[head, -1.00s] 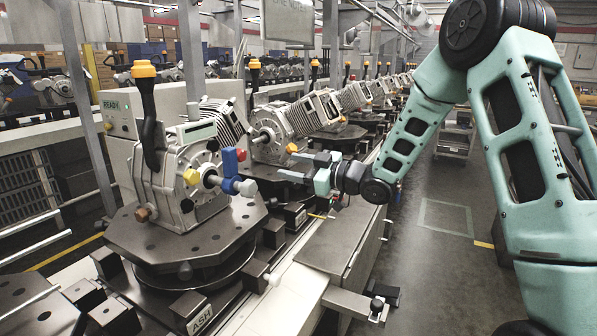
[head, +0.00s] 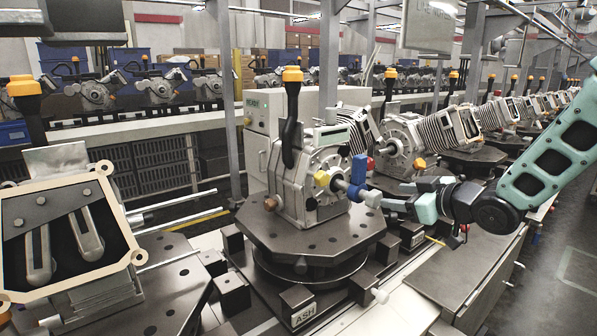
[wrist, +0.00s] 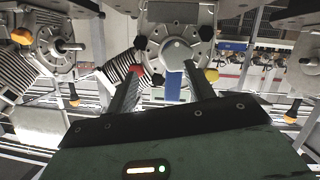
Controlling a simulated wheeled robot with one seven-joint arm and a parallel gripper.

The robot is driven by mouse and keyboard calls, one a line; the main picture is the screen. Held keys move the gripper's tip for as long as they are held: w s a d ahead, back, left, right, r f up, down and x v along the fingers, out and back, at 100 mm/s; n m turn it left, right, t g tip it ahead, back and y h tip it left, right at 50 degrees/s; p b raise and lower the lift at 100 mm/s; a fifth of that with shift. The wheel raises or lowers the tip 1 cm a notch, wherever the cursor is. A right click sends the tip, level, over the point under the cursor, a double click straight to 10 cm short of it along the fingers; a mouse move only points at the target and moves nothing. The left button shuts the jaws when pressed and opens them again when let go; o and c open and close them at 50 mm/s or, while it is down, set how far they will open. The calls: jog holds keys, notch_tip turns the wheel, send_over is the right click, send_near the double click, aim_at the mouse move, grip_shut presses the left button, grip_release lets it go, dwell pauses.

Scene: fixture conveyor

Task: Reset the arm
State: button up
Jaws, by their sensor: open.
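My gripper (head: 392,196) reaches in from the right in the head view, with its fingers pointing left. The fingers are apart and nothing is seen between them. Just left of the tips is the grey shaft end (head: 373,198) of an engine housing (head: 310,185), with blue, red and yellow fittings around it. In the wrist view my two fingers (wrist: 160,78) point up the picture at this shaft end (wrist: 178,55). The blue fitting (wrist: 172,88) shows between them. I cannot tell whether a finger touches anything.
Another open housing (head: 60,235) stands close at the left. A row of further engines (head: 440,130) runs back right. Grey posts (head: 226,90) stand behind. Open floor (head: 570,290) lies at the right.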

jog(key=s+a+f+g+h, duration=0.2)
jog(key=s+a+g, duration=0.1)
jog(key=s+a, duration=0.3)
jog(key=s+a+f+g+h, duration=0.1)
jog(key=s+g, duration=0.3)
jog(key=s, duration=1.2)
jog(key=s+a+f+m+g+h, duration=0.1)
jog(key=s+a+f+g+h, duration=0.1)
jog(key=s, duration=1.4)
jog(key=a+g+h, duration=0.1)
jog(key=g+h, duration=0.1)
jog(key=g, duration=0.1)
jog(key=shift+a+m+g+p, duration=0.15)
jog(key=shift+m+g+p, duration=0.15)
jog(key=shift+p, duration=0.1)
jog(key=shift+w, duration=0.1)
